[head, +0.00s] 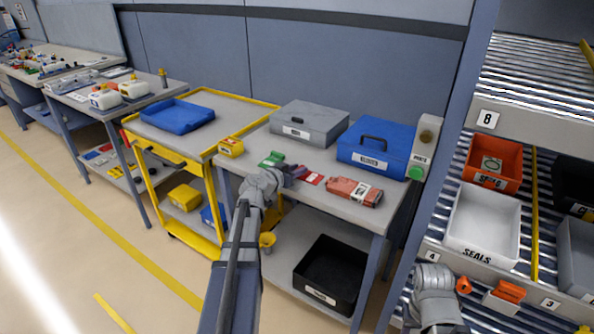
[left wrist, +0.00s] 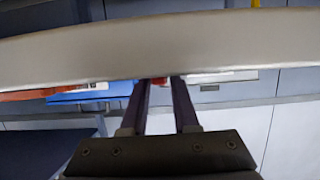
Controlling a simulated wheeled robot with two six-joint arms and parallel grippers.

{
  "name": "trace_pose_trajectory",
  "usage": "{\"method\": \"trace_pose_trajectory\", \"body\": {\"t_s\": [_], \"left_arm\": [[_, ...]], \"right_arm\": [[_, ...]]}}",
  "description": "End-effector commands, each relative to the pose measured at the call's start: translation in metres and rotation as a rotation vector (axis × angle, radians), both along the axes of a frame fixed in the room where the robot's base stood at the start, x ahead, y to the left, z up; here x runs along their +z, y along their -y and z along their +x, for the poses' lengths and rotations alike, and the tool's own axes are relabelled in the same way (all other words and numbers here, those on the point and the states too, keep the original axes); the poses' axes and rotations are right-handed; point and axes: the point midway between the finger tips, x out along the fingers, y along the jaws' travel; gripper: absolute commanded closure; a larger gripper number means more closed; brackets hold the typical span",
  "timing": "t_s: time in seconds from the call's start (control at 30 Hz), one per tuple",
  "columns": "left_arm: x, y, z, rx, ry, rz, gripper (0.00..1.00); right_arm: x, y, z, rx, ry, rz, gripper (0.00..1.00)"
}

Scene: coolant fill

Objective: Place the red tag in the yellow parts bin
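The red tag (head: 311,177), a small flat red piece with a white label, lies on the grey workbench top (head: 322,160). My left gripper (head: 296,171) is low over the bench, with its dark fingertips just left of the tag. In the left wrist view the two fingers (left wrist: 162,82) stand apart, and a bit of red shows between their tips; the bench edge hides most of it. A yellow bin (head: 185,197) sits on the lower shelf of the yellow cart; I cannot tell if it is the parts bin. My right arm shows at lower right, its fingers unseen.
A green piece (head: 272,159), a red-brown labelled pack (head: 354,192), a grey case (head: 309,123) and a blue case (head: 376,148) crowd the bench. A small yellow labelled item (head: 230,147) sits on the cart's corner. A black bin (head: 330,275) stands below the bench.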

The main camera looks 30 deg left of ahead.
Motion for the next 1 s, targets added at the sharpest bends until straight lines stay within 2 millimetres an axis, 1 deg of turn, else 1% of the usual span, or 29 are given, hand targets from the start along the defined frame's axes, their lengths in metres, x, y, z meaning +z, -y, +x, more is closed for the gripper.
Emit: {"method": "trace_pose_trajectory", "body": {"t_s": [0.03, 0.13, 0.17, 0.37, 0.5, 0.57, 0.8, 1.0], "left_arm": [[0.0, 0.0, 0.0, 0.0, 0.0, 0.0, 0.65], [0.0, 0.0, 0.0, 0.0, 0.0, 0.0, 0.53], [0.0, 0.0, 0.0, 0.0, 0.0, 0.0, 0.51], [0.0, 0.0, 0.0, 0.0, 0.0, 0.0, 0.51], [0.006, 0.0, -0.003, 0.001, 0.0, 0.0, 0.51], [0.008, 0.0, -0.012, 0.001, -0.001, 0.0, 0.51], [0.024, -0.003, -0.061, 0.003, 0.0, 0.001, 0.51], [0.034, -0.006, -0.094, 0.002, 0.0, 0.001, 0.51]], "right_arm": [[0.0, 0.0, 0.0, 0.0, 0.0, 0.0, 0.5], [0.0, 0.0, 0.0, 0.0, 0.0, 0.0, 0.5], [0.0, 0.0, 0.0, 0.0, 0.0, 0.0, 0.5], [0.0, 0.0, 0.0, 0.0, 0.0, 0.0, 0.5], [0.006, 0.0, 0.0, 0.0, 0.0, 0.0, 0.5], [0.009, 0.0, 0.0, 0.0, 0.0, 0.0, 0.5], [0.024, 0.0, 0.0, 0.0, 0.0, 0.0, 0.5], [0.034, 0.0, 0.0, 0.0, 0.0, 0.0, 0.5]]}}
